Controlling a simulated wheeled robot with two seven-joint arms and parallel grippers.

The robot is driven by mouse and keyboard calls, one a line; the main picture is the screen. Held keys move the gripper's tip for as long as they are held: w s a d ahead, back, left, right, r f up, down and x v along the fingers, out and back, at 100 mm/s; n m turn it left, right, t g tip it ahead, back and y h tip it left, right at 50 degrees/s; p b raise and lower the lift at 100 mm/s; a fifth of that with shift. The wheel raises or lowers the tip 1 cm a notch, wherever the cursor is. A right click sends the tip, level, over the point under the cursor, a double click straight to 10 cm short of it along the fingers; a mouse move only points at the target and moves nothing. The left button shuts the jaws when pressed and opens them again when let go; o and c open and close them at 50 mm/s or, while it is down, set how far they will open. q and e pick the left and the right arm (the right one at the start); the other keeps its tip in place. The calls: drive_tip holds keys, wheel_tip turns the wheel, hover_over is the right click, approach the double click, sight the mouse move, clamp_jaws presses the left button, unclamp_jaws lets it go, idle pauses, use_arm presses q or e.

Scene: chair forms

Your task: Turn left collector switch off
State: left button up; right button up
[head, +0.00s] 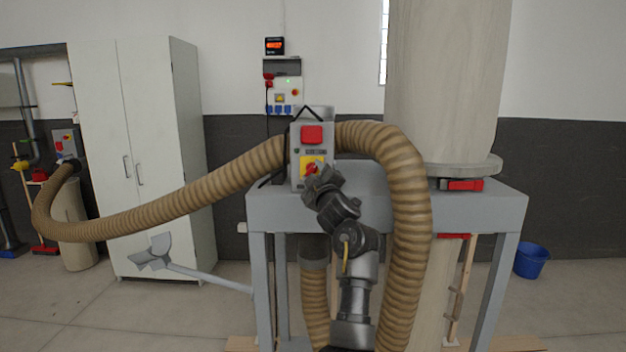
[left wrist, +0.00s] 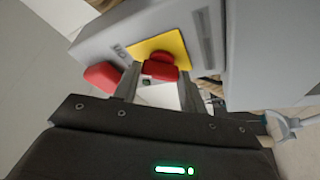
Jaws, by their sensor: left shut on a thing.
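The left collector's switch box (head: 299,172) is grey, with a red rectangular part (head: 312,134) at the top and a yellow plate (head: 307,162) below it. A red rotary knob (head: 311,169) sits on the yellow plate, partly covered by my left gripper (head: 320,180). In the left wrist view the knob (left wrist: 160,70) is between the fingertips of my left gripper (left wrist: 157,82), in front of the yellow plate (left wrist: 172,42). The gripper is shut on the knob. The knob's exact angle is hard to read. My right gripper is not in view.
A ribbed tan hose (head: 180,207) runs left from the box, and another hose bend (head: 408,190) passes close right of my arm. The grey stand (head: 470,206) carries a tall filter bag (head: 445,80). A white cabinet (head: 130,140) and blue bucket (head: 531,261) stand farther off.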

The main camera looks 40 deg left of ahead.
use_arm(q)
drive_tip(key=n, duration=0.2)
drive_tip(key=n+g+b, duration=0.1)
drive_tip(key=n, duration=0.1)
drive_tip(key=shift+d+r+g, duration=0.1)
drive_tip(key=shift+d+g, duration=0.05)
drive_tip(key=shift+g, duration=0.15)
drive_tip(key=shift+r+n+g+h+b, duration=0.15)
drive_tip(key=shift+n+g+h+b, duration=0.4)
drive_tip(key=shift+n, duration=1.35)
drive_tip(key=o, duration=1)
